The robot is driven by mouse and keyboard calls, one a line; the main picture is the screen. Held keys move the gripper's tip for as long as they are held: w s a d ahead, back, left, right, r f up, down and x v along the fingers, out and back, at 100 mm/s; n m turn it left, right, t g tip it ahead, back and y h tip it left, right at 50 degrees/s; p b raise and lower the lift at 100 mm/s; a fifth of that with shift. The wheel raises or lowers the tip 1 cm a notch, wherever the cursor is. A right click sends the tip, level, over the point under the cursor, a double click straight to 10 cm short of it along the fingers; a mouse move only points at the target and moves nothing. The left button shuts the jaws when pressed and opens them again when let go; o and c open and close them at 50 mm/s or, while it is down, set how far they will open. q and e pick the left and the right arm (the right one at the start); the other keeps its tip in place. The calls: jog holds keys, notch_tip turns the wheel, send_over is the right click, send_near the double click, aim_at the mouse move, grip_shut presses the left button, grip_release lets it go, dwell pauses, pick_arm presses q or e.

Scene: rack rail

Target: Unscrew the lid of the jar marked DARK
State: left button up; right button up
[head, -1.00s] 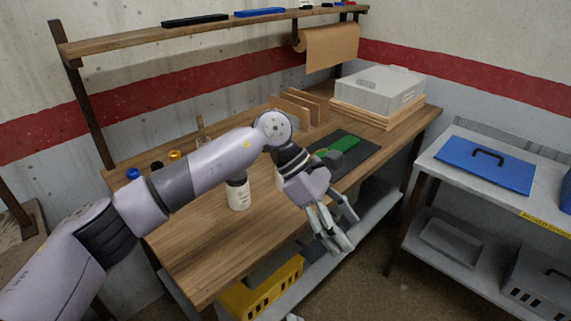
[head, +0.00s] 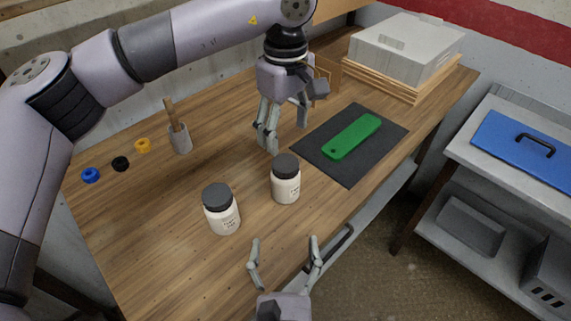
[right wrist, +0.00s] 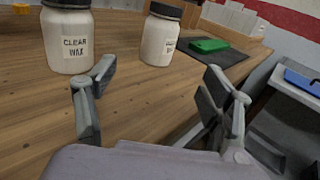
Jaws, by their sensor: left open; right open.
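Two white jars with dark lids stand upright on the wooden bench. In the right wrist view the left jar (right wrist: 68,38) reads CLEAR WAX; it also shows in the head view (head: 223,217). The other jar (head: 286,187), to its right, has a label too small to read; it also shows in the right wrist view (right wrist: 158,42). Its dark lid (head: 285,165) is on. My left gripper (head: 286,137) is open and empty, just behind that jar. My right gripper (head: 285,242) is open and empty, in front of the jars near the bench's front edge, fingers toward them.
A green board (head: 352,138) lies on a dark mat (head: 392,129) to the right. A cup with a wooden-handled tool (head: 180,140) and small blue, black and orange rings (head: 143,146) are at the left. A grey box (head: 403,48) sits back right.

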aim_at(285, 178)
pick_arm(q)
jog(key=shift+s+r, duration=0.1)
pick_arm(e)
jog(key=shift+w+r, duration=0.1)
jog(key=shift+w, duration=0.65)
jog(key=w, duration=1.5)
jog(key=shift+w+d, duration=0.1)
jog(key=shift+w, duration=0.2)
jog(key=shift+c, duration=0.6)
